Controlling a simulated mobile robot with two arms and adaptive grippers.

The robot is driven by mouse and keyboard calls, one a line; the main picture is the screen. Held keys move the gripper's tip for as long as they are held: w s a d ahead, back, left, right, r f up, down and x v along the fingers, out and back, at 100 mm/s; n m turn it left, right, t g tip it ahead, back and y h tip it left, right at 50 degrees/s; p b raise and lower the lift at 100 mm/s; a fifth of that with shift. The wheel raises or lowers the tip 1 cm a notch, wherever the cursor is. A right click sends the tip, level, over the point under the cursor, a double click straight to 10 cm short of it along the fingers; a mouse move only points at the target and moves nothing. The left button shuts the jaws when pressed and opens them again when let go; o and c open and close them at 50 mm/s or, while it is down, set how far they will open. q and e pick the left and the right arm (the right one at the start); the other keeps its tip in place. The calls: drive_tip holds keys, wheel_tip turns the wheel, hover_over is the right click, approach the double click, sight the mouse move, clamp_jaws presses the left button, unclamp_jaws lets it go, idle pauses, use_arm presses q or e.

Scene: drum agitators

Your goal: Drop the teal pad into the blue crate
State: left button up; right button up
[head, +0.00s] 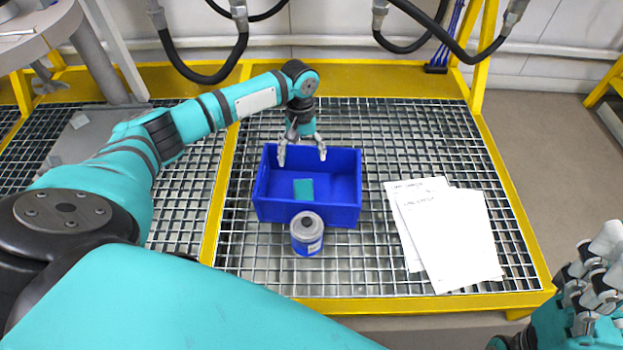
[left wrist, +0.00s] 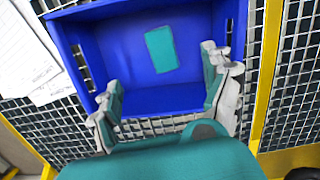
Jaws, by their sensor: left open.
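The teal pad (head: 303,189) lies flat on the floor inside the blue crate (head: 308,214), near the crate's middle. The left wrist view also shows the pad (left wrist: 161,49) inside the crate (left wrist: 68,40). My left gripper (head: 302,156) is open and empty above the crate, at its far side in the head view. Its two fingers (left wrist: 160,98) are spread wide in the left wrist view, with the pad beyond them and apart from them. My right gripper (head: 593,285) is at the lower right edge of the head view, partly cut off, away from the crate.
A blue and grey can (head: 307,234) stands just in front of the crate on the metal grating (head: 400,150). White paper sheets (head: 450,235) lie to the right of the crate. Yellow rails (head: 420,305) edge the grating. Black hoses (head: 205,75) hang at the back.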

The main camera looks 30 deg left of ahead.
use_arm(q)
wheel_tip(320, 180, up, 12)
drive_tip(key=w, duration=0.1)
drive_tip(key=shift+a, duration=0.4)
drive_tip(key=shift+w+f, duration=0.1)
